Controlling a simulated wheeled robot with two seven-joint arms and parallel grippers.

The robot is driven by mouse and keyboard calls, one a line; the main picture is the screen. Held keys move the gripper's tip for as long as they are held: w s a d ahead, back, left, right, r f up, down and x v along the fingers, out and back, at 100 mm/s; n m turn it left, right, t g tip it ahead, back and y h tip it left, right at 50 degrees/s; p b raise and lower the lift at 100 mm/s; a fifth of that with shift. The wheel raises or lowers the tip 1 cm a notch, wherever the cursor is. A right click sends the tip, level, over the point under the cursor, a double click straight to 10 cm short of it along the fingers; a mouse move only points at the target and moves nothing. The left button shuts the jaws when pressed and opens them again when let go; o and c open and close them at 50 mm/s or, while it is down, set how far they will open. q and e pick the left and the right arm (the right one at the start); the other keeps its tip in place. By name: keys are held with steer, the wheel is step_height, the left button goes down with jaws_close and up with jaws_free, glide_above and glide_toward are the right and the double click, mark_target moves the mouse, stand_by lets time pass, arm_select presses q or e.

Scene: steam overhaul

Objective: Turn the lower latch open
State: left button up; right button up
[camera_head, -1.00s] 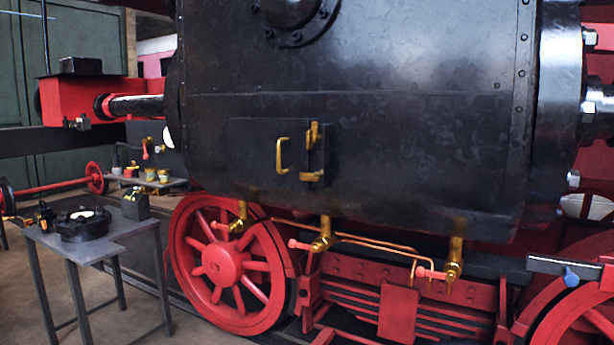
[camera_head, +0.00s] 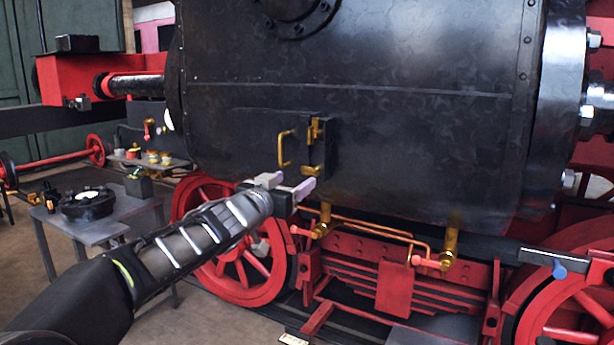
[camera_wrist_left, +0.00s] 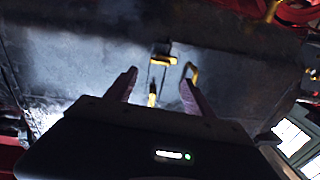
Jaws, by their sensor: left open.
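The dark hatch door (camera_head: 262,140) on the black boiler side carries a brass handle (camera_head: 286,149). The upper brass latch (camera_head: 315,130) stands upright at the door's right edge. In the left wrist view the lower latch (camera_wrist_left: 162,60) lies crosswise, beyond the upper latch (camera_wrist_left: 152,98) and beside the handle (camera_wrist_left: 190,73). My left gripper (camera_head: 289,183) is open and empty, just below the handle and lower latch, apparently apart from them. My right gripper is not in view.
Brass drain cocks (camera_head: 323,222) with red levers and copper pipes hang under the boiler, close to my left gripper. Red wheels (camera_head: 235,265) stand below. A grey side table (camera_head: 85,240) with parts is at left.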

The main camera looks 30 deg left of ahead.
mark_target(308, 174)
arm_select(q)
steer(key=shift+f, duration=0.15)
steer(key=shift+w+a+f+p, duration=0.15)
steer(key=shift+w+p, duration=0.1)
steer(key=shift+w, duration=1.75)
steer(key=shift+w+a+r+p, duration=0.15)
steer(key=shift+w+p, duration=0.1)
steer(key=shift+w, duration=1.75)
steer(key=shift+f, duration=0.1)
jaws_close()
